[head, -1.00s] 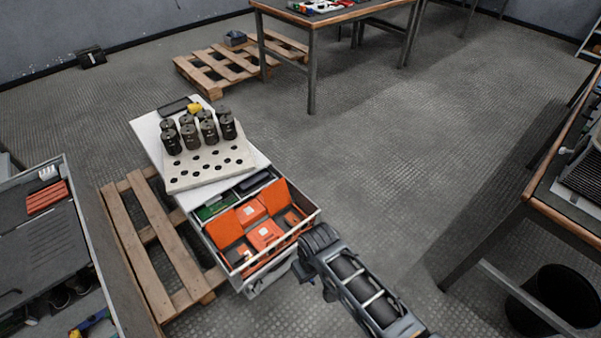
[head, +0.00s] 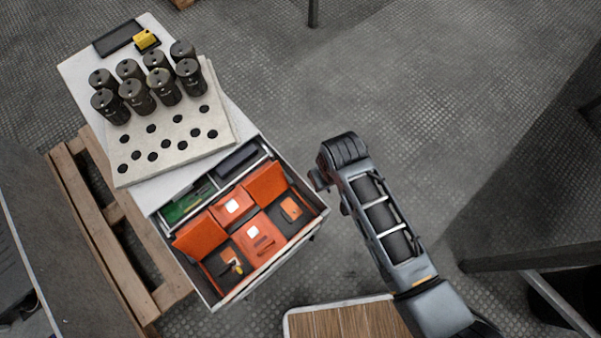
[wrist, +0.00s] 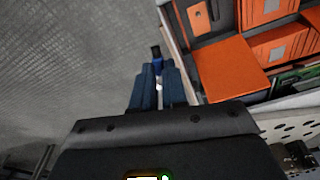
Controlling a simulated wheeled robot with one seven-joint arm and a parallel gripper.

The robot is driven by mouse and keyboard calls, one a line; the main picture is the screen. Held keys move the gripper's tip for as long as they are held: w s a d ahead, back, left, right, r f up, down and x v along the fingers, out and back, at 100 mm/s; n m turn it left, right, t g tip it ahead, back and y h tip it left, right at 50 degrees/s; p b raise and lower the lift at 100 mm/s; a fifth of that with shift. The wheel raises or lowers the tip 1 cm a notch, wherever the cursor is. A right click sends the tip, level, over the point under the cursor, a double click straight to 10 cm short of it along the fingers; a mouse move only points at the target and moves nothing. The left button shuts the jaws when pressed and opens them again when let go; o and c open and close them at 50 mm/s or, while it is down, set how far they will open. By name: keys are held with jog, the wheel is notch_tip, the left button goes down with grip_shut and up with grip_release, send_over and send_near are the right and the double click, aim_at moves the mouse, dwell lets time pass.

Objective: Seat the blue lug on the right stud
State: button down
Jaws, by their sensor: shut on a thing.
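In the wrist view my gripper (wrist: 160,90) is shut on a small blue piece (wrist: 157,66), the blue lug, which sticks out beyond the fingertips with a dark end. The floor and the open drawer's edge lie beyond it. In the head view my arm hangs to the right of the drawer, and its wrist hides most of the gripper and the lug. Several dark cylindrical capacitors (head: 136,95) stand upright in a pale block (head: 180,155) with holes. I cannot make out the right stud.
The white cabinet top (head: 85,70) carries the block, a black tray (head: 117,38) and a yellow piece (head: 146,39). The open drawer (head: 262,285) holds orange boxes (head: 265,184) and a green board (head: 188,203). A wooden pallet (head: 95,230) lies left.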

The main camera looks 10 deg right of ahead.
jog(key=s+a+f+n+b, duration=0.3)
jog(key=s+a+f+b, duration=0.15)
jog(key=a+b, duration=0.2)
jog(key=b, duration=1.2)
send_near(299, 217)
jog(key=f, duration=0.2)
jog(key=w+f, duration=0.1)
jog(key=f, duration=0.2)
jog(key=shift+a+f, duration=0.1)
jog(key=shift+a, duration=0.1)
jog(key=shift+d+p, duration=0.1)
jog(key=shift+p, duration=1)
jog(key=shift+f, duration=0.65)
dwell(1.3)
